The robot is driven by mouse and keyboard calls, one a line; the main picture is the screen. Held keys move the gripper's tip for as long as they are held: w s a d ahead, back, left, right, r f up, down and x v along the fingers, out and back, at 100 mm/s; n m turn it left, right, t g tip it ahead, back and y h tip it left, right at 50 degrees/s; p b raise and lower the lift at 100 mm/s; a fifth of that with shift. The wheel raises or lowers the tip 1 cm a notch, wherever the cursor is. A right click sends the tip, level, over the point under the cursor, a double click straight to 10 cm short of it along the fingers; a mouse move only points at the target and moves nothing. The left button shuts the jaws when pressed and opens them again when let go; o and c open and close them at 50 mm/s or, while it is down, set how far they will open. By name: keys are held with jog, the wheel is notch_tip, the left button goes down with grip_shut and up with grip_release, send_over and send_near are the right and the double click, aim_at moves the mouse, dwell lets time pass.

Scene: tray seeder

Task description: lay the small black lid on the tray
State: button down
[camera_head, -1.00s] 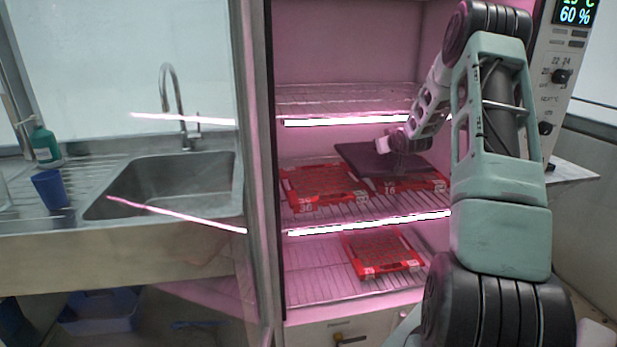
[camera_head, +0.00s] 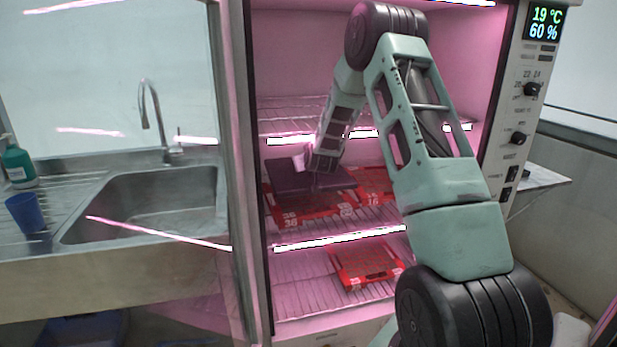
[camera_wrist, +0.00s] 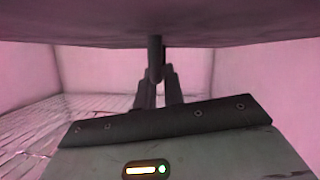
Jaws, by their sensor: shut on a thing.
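The lid (camera_head: 285,177) is a flat dark slab, held level inside the pink-lit cabinet. It is over the rear part of the left red tray (camera_head: 312,212) on the middle shelf; I cannot tell whether it touches it. My gripper (camera_head: 316,182) is shut on the lid from above the slab in the head view, and my arm hides part of it. In the wrist view the lid (camera_wrist: 200,25) fills the top edge, and the gripper's fingers (camera_wrist: 157,75) meet at a thin dark stem below it.
A second red tray (camera_head: 377,184) lies right of the first, partly behind my arm. Another red tray (camera_head: 364,266) is on the lower shelf. A wire shelf (camera_head: 290,108) is above. The glass door's frame (camera_head: 236,150) and the control panel (camera_head: 524,110) bound the opening.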

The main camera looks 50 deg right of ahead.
aim_at(309, 177)
jog(key=f, duration=0.2)
jog(key=shift+s+d+f, duration=0.15)
jog(key=shift+d+f, duration=0.15)
jog(key=shift+f, duration=0.05)
notch_tip(309, 177, down, 4)
jog(key=shift+a+r+p, duration=0.1)
jog(key=shift+r+p, duration=0.05)
jog(key=shift+p, duration=0.25)
jog(key=shift+a+f, duration=0.15)
jog(key=shift+f, duration=0.05)
jog(key=shift+f, duration=0.15)
jog(key=c, duration=1.5)
grip_release()
jog(key=shift+a+r, duration=0.1)
jog(key=shift+r, duration=0.1)
jog(key=b+v, duration=0.1)
jog(key=v, duration=1)
jog(key=shift+s+a+r, duration=0.15)
jog(key=shift+s+a, duration=0.05)
jog(key=shift+s, duration=0.1)
